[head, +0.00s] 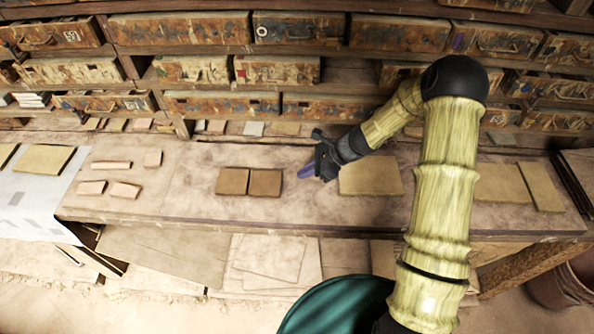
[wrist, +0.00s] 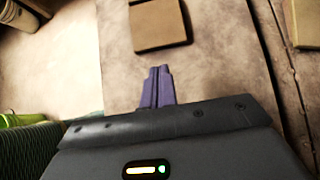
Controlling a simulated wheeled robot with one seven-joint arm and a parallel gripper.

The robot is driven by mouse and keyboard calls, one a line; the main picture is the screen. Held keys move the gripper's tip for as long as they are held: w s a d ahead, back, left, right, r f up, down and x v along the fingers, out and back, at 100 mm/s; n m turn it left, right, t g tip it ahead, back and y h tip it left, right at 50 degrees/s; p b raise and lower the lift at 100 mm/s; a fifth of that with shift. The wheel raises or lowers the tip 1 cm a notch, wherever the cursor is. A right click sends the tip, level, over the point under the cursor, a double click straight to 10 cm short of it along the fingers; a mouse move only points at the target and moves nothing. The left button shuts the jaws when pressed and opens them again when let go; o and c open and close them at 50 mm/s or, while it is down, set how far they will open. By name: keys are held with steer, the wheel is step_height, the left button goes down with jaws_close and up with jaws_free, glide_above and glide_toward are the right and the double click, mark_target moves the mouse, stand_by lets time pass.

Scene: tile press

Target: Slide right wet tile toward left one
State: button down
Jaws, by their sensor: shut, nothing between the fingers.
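Two square brown wet tiles lie side by side on the workbench: the left tile (head: 232,181) and the right tile (head: 265,183). Only a thin dark line shows between them; I cannot tell whether they touch. My gripper (head: 306,171) is to the right of the right tile, with a visible gap between them. In the wrist view, the right tile (wrist: 158,25) lies beyond my purple fingertips (wrist: 158,70), apart from them. The fingers are together and empty. The left tile is mostly out of the wrist view, at most a sliver at its top edge.
The workbench (head: 150,205) is dusty and clear around the two tiles. A larger tan slab (head: 370,176) lies right of my gripper, partly behind my arm. Several small pinkish pieces (head: 125,190) lie at left. Shelves with worn drawers (head: 180,30) stand behind the bench.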

steer(key=p+v, duration=0.1)
steer(key=v, duration=0.2)
stand_by(0.5)
steer(key=s+d+r+n+t+h, duration=0.2)
steer(key=s+d+r+n+h, duration=0.7)
steer(key=s+d+r+n, duration=0.6)
steer(key=s+r+n, duration=0.2)
steer(key=shift+s+n+t, duration=0.4)
steer(key=shift+d, duration=0.1)
